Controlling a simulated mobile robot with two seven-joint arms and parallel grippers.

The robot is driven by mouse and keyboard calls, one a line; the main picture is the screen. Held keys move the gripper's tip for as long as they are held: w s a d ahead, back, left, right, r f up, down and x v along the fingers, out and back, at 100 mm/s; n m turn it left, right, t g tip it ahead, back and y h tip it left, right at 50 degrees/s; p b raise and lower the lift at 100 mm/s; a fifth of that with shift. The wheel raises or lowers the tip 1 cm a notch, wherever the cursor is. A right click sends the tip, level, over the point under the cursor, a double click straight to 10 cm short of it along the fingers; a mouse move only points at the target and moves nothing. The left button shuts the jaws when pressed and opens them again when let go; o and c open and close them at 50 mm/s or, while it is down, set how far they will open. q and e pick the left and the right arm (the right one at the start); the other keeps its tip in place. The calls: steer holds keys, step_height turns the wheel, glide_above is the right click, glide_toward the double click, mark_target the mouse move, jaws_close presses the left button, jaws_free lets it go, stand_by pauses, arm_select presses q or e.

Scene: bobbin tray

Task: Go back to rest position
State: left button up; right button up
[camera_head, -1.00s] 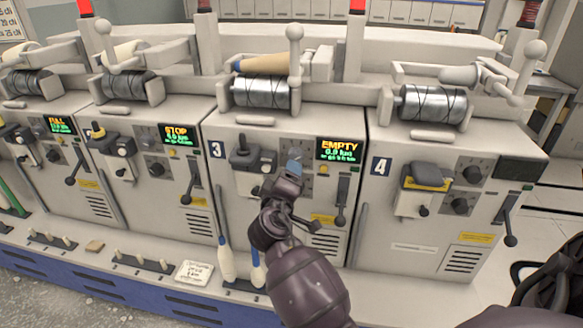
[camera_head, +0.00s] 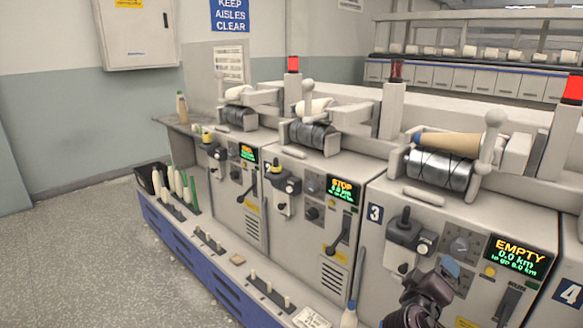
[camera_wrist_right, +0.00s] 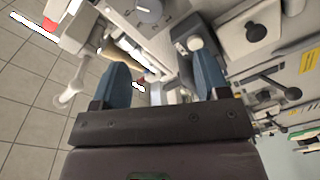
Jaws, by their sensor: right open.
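My right gripper (camera_head: 450,266) is in front of the machine unit numbered 3 (camera_head: 375,250), below its small dials and left of its green and yellow "EMPTY" screen (camera_head: 517,256). In the right wrist view my right gripper (camera_wrist_right: 162,72) has its two blue fingers spread wide, with nothing held between them. The purple-grey right arm shows only as a short piece at the lower edge of the head view. My left gripper is not in view.
Unit 3 carries a tan cone (camera_head: 448,142) above a dark metal roller (camera_head: 438,170). More units with "STOP" (camera_head: 343,186) and other screens run left. White bobbins (camera_head: 178,182) stand at the row's far end. The grey floor (camera_head: 80,250) at left is clear.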

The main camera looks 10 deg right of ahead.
steer(key=w+a+t+y, duration=0.2)
steer(key=a+t+y, duration=0.1)
steer(key=a+y, duration=0.2)
steer(key=s+a+f+y+p, duration=0.35)
steer(key=s+y, duration=0.25)
steer(key=s, duration=0.2)
arm_select(q)
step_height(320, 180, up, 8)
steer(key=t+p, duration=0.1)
steer(key=p, duration=0.4)
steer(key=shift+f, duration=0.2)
arm_select(e)
steer(key=s+f+g, duration=0.1)
steer(key=s+f, duration=0.2)
steer(key=s, duration=0.6)
steer(key=s+f+m+g+y, duration=0.1)
steer(key=s+f, duration=0.3)
steer(key=s, duration=0.5)
steer(key=s+f+g, duration=0.2)
steer(key=s+f, duration=0.1)
steer(key=s, duration=0.6)
steer(key=shift+s+d+f+m+y, duration=0.3)
steer(key=shift+d+f+m+y, duration=0.1)
steer(key=shift+d, duration=0.05)
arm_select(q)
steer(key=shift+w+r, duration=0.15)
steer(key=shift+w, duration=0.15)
